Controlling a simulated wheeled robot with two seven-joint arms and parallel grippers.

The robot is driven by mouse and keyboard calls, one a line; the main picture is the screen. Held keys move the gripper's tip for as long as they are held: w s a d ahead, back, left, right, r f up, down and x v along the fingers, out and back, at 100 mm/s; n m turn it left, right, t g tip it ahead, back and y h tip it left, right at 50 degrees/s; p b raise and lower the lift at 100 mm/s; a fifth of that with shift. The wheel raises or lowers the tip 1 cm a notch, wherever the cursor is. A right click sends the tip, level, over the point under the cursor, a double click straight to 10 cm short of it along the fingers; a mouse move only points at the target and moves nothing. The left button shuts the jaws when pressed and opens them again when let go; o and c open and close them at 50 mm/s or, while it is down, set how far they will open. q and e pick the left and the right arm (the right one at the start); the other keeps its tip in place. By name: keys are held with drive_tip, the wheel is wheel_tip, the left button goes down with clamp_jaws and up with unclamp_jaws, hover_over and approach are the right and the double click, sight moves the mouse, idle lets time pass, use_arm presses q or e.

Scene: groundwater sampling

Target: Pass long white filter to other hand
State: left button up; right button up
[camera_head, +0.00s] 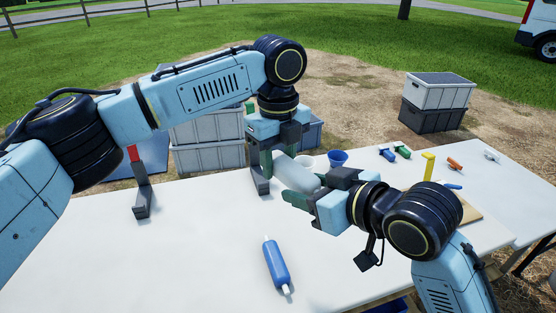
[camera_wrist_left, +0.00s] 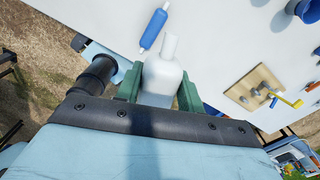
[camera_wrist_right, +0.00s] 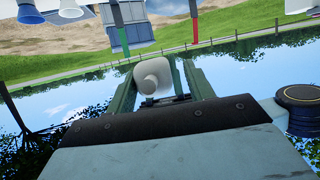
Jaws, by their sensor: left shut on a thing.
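The long white filter (camera_head: 297,174) is held above the far part of the white table, slanting down to the right. My left gripper (camera_head: 268,168) is shut on it; in the left wrist view the white filter (camera_wrist_left: 163,72) sits between the green fingers (camera_wrist_left: 158,88). My right gripper (camera_head: 305,190) is at the filter's lower right end. In the right wrist view the white filter (camera_wrist_right: 153,76) shows end-on between the open fingers (camera_wrist_right: 158,80), with small gaps beside it. My right gripper partly hides the filter in the head view.
A blue filter (camera_head: 275,264) lies on the table (camera_head: 195,250) in front. A blue funnel (camera_head: 338,158), a wooden board (camera_head: 462,206) with a yellow handle, and small blue, green and orange valves (camera_head: 454,163) are at the right. The left part of the table is mostly clear.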

drive_tip(key=shift+o, duration=0.9)
drive_tip(key=shift+d, duration=0.1)
drive_tip(key=v, duration=0.7)
drive_tip(key=w+d+f+m+g+h, duration=0.15)
drive_tip(key=d+f, duration=0.25)
drive_tip(key=f, duration=0.5)
drive_tip(key=w+d+f+m+g+h, duration=0.1)
drive_tip(key=w+d+f+h, duration=0.15)
drive_tip(key=d+f, duration=0.45)
drive_tip(key=s+d+f+m+h, duration=0.1)
drive_tip(key=d+f, duration=0.4)
drive_tip(key=f, duration=0.4)
drive_tip(key=s+d+f+m+g+h, duration=0.1)
drive_tip(key=s+d+f, duration=0.1)
drive_tip(key=d+f, duration=0.5)
drive_tip(key=s+d+f+m+h, duration=0.1)
drive_tip(key=d+f+m+h, duration=0.15)
drive_tip(key=f, duration=0.85)
drive_tip(key=s+d+f+g+h, duration=0.1)
drive_tip(key=s+d+f+g, duration=0.1)
drive_tip(key=s+f, duration=1.35)
drive_tip(key=s+a+f+g, duration=0.1)
drive_tip(key=s+a+f, duration=0.2)
drive_tip(key=s, duration=0.7)
drive_tip(key=s+a+f+n+g, duration=0.1)
drive_tip(key=s+a+f+g, duration=0.1)
drive_tip(key=s+f, duration=0.4)
drive_tip(key=s+a, duration=0.1)
drive_tip(key=s, duration=0.4)
drive_tip(key=shift+a+f, duration=0.2)
